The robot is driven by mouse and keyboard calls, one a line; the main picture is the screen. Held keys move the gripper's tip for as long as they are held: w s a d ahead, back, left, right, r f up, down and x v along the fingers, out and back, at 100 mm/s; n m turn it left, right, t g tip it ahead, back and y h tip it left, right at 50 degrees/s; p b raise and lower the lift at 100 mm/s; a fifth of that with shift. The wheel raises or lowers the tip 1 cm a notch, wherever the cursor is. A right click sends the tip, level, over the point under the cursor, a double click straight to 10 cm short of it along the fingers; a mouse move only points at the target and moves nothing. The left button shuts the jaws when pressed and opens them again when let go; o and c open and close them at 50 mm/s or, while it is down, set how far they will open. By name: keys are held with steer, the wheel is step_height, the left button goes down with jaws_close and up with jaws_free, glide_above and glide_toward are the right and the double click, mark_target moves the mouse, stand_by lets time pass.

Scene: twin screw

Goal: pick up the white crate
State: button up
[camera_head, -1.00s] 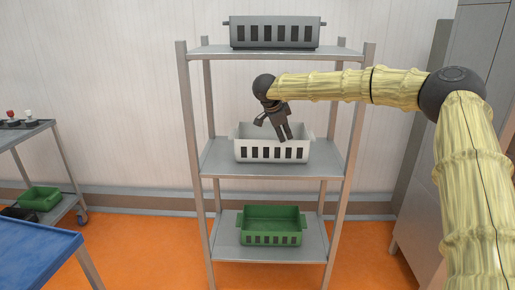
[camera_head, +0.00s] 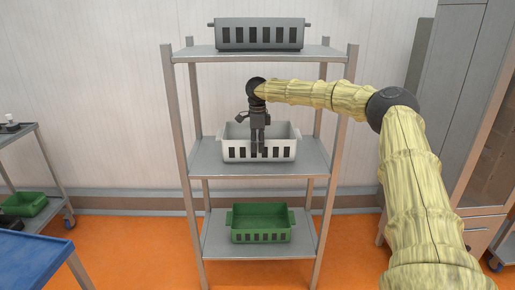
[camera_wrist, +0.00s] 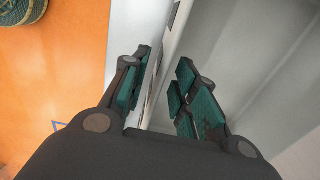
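The white crate (camera_head: 284,151) stands upright on the middle shelf in the head view, with dark slots along its front wall. My gripper (camera_head: 258,149) points straight down at the middle of the crate's front wall, its fingers reaching to about rim height or slightly below. In the wrist view my gripper (camera_wrist: 167,85) has its two fingers apart, with a pale wall edge running between them. The pale inside of the crate (camera_wrist: 245,50) seems to fill the right of that view. I cannot tell whether either finger touches the wall.
A metal shelf rack (camera_head: 205,160) holds a grey crate (camera_head: 262,37) on top and a green crate (camera_head: 262,236) below. A blue table (camera_head: 35,262) and a cart with a small green crate (camera_head: 24,203) stand left. A grey cabinet (camera_head: 465,105) stands right.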

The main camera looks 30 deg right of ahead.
mark_target(259, 161)
steer(key=f, duration=0.4)
steer(key=shift+s+d+f, duration=0.25)
steer(key=shift+d+f, duration=0.05)
jaws_close()
steer(key=shift+r, duration=0.1)
